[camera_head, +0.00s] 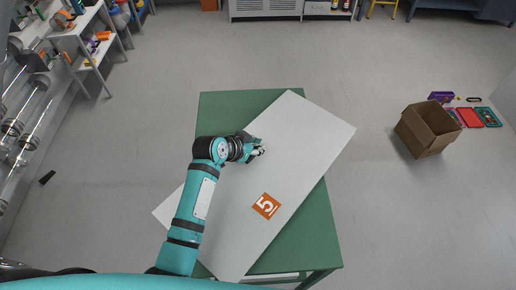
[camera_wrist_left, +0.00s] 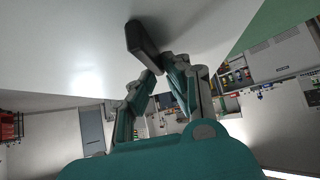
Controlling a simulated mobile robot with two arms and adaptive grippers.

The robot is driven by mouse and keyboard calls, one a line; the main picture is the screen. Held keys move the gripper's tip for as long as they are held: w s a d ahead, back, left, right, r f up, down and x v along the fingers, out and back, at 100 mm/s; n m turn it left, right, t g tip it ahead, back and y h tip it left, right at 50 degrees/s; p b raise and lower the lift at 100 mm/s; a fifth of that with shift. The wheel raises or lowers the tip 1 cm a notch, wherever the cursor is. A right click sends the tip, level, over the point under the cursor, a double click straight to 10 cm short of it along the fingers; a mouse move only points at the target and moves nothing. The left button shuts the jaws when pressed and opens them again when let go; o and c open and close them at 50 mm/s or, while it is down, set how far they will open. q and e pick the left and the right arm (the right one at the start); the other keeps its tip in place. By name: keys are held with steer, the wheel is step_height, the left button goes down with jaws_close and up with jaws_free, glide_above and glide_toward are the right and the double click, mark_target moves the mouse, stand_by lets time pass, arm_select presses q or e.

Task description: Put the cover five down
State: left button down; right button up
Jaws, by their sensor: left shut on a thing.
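Cover five (camera_head: 230,211) is a large flat white panel with an orange label reading 5. In the head view it lies diagonally over the green table (camera_head: 312,239), its corners reaching past the table's left and right edges. I cannot tell whether it touches the tabletop or is held just above it. My left gripper (camera_head: 260,149) is over the panel's middle, shut on the cover. In the left wrist view the cover (camera_wrist_left: 60,50) fills the upper left, with a dark handle (camera_wrist_left: 145,45) at the fingertips (camera_wrist_left: 160,72). My right gripper is not in view.
An open cardboard box (camera_head: 427,130) stands on the floor at the right, beside red and green flat items (camera_head: 474,117). A white shelf (camera_head: 90,40) with small things is at the upper left. Open floor surrounds the table.

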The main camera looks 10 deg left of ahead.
arm_select(q)
steer(key=shift+w+d+f, duration=0.1)
steer(key=shift+w+d, duration=0.1)
steer(key=shift+w, duration=0.25)
steer(key=shift+f+p, duration=0.4)
steer(key=shift+f, duration=1.25)
steer(key=c, duration=1.4)
jaws_free()
steer(key=shift+s, duration=0.1)
steer(key=shift+o, duration=0.2)
steer(key=shift+a, duration=0.1)
steer(key=v, duration=1.2)
steer(key=shift+b, duration=0.3)
